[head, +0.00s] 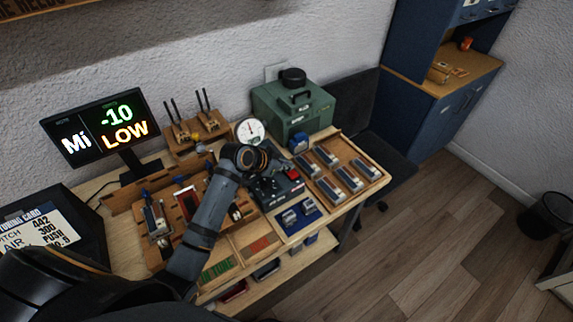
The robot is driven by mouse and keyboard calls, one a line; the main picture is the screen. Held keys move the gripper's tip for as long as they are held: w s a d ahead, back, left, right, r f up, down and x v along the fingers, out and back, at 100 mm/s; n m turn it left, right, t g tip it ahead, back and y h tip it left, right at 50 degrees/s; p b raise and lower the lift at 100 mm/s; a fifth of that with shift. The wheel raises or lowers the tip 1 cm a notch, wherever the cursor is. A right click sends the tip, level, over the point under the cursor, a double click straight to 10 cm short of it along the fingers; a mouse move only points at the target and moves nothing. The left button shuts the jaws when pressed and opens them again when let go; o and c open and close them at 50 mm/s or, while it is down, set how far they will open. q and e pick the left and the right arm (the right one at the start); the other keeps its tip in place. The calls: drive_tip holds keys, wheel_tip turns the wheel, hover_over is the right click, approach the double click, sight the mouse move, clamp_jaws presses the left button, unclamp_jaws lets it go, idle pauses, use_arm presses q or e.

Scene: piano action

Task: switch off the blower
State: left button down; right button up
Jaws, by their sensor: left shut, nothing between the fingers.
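A green metal case (292,106) with a black handle and a round black cap stands at the back right of the bench; it looks like the blower. A small blue part (298,142) sits at its front. A dark box in front of it carries a red switch or button (292,174); its on or off position is too small to read. My left gripper (269,184) is over this dark box, left of the red part, shut and empty. Whether it touches the box I cannot tell. My arm hides part of the bench middle. My right gripper is not in view.
A round dial gauge (250,130) stands close behind my wrist. A wooden tray (374,173) of reed blocks lies right, a blue mat (311,218) in front. A monitor (101,129) reading "-10 LOW" stands left.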

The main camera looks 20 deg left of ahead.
use_arm(q)
drive_tip(key=shift+a+f, duration=0.1)
drive_tip(key=shift+f, duration=0.2)
drive_tip(key=shift+s+d+r+p, duration=0.15)
drive_tip(key=shift+s+d+p, duration=0.25)
drive_tip(key=shift+p, duration=0.25)
drive_tip(key=shift+s+d, duration=0.1)
drive_tip(key=shift+d, duration=0.15)
drive_tip(key=shift+r, duration=0.1)
